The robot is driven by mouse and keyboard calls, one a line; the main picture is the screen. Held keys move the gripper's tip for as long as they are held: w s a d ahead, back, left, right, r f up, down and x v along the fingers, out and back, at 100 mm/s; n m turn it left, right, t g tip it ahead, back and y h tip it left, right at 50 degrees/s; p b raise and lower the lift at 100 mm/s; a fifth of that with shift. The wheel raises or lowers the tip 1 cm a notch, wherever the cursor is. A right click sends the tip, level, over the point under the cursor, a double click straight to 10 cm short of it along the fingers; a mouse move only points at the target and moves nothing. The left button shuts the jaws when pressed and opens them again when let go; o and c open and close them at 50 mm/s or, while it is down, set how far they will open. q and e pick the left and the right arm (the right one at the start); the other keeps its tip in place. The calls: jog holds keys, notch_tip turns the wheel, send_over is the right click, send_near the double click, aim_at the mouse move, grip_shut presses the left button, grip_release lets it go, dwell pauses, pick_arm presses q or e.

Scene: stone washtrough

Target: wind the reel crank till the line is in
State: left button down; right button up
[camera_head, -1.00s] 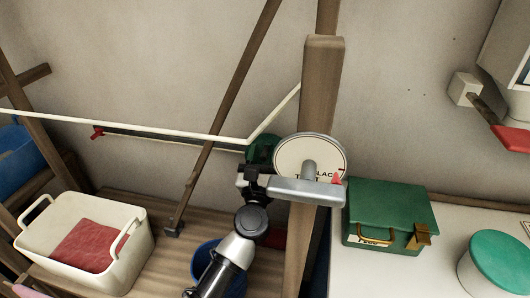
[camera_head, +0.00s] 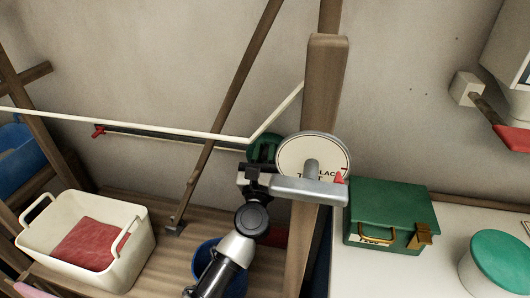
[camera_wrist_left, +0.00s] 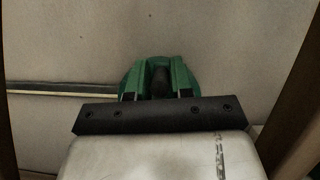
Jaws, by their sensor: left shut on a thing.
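The reel (camera_head: 294,151) has a white lettered face and is mounted on the upright wooden post (camera_head: 325,80). A silver bar, which looks like its crank (camera_head: 310,189), crosses low in front of the face, with a small red tip (camera_head: 339,179) at its right. My left gripper (camera_head: 258,174) is shut at the crank's left end; its grip is partly hidden. The cream line (camera_head: 120,125) comes in from the left, bends and rises to the post. The left wrist view shows a green rounded piece (camera_wrist_left: 190,80) beyond a dark bar; the crank is not clear there.
A cream tub (camera_head: 85,265) with red contents stands on the wooden bench at left, and a blue vessel (camera_head: 235,285) is behind my arm. At right, a green box (camera_head: 385,205) and a green-lidded tub (camera_head: 497,262) stand on a white surface. A slanted wooden pole (camera_head: 228,110) leans behind.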

pick_arm(q)
jog(key=shift+d+m+h, duration=0.35)
jog(key=shift+m+h, duration=0.15)
jog(key=shift+m, duration=0.3)
jog(key=shift+s+d+f+m+g+h+p, duration=0.1)
jog(key=shift+d+f+m+g+h+p, duration=0.25)
jog(key=shift+m+h, duration=0.75)
jog(key=shift+s+d+f+m+g+h+p, duration=0.15)
jog(key=shift+d+m+g+h, duration=0.25)
jog(key=shift+m, duration=1.35)
jog(key=shift+s+d+f+m+g+h+p, duration=0.2)
jog(key=shift+d+m+h, duration=0.4)
jog(key=shift+m, duration=0.85)
jog(key=shift+w+a, duration=0.1)
jog(key=c, duration=1.1)
grip_release()
jog(key=b+v, duration=0.1)
jog(key=v, duration=0.9)
jog(key=shift+s+a, duration=0.15)
jog(key=shift+s, duration=0.2)
